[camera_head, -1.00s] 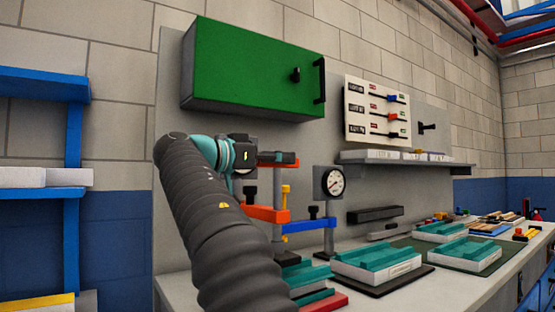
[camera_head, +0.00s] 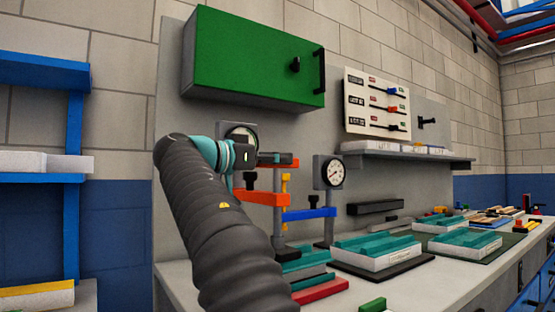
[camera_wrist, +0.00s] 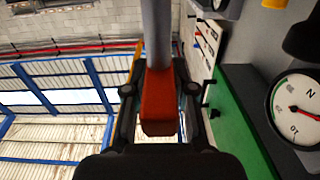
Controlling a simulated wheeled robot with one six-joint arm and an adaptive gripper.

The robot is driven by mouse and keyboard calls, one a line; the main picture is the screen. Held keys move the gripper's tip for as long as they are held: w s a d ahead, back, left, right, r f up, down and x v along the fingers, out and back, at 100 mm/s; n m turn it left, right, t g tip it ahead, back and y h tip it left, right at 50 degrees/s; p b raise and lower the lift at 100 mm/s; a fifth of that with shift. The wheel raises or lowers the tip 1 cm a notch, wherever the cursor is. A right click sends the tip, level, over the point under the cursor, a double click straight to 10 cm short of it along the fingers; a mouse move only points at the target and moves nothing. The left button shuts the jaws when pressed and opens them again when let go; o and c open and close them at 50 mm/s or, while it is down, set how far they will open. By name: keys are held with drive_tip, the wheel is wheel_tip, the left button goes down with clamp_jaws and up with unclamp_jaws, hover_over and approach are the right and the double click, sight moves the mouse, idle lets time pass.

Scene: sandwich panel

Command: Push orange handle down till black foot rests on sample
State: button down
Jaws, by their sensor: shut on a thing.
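The orange handle (camera_wrist: 160,105) sits between the two fingers of my gripper (camera_wrist: 159,95) in the wrist view, and the gripper is shut on it. In the head view my gripper (camera_head: 272,160) is at the top of the left press, with the handle's orange end (camera_head: 289,162) showing. The press has an orange arm (camera_head: 263,198). Below the arm, the black foot (camera_head: 286,250) is close above or touching the teal sample (camera_head: 303,264); I cannot tell which. My arm hides part of the press and sample.
A dial gauge (camera_head: 240,134) is behind my wrist. A second stand with a blue arm (camera_head: 310,214) and a gauge (camera_head: 329,172) is to the right. The green cabinet (camera_head: 255,60) hangs above.

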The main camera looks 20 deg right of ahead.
drive_tip(key=shift+f, duration=0.35)
drive_tip(key=c, duration=1)
unclamp_jaws()
drive_tip(key=shift+o, duration=0.2)
drive_tip(key=shift+r, duration=0.1)
drive_tip(key=s+a, duration=0.2)
drive_tip(key=a, duration=0.9)
drive_tip(key=shift+a, duration=0.4)
drive_tip(key=shift+s, duration=0.1)
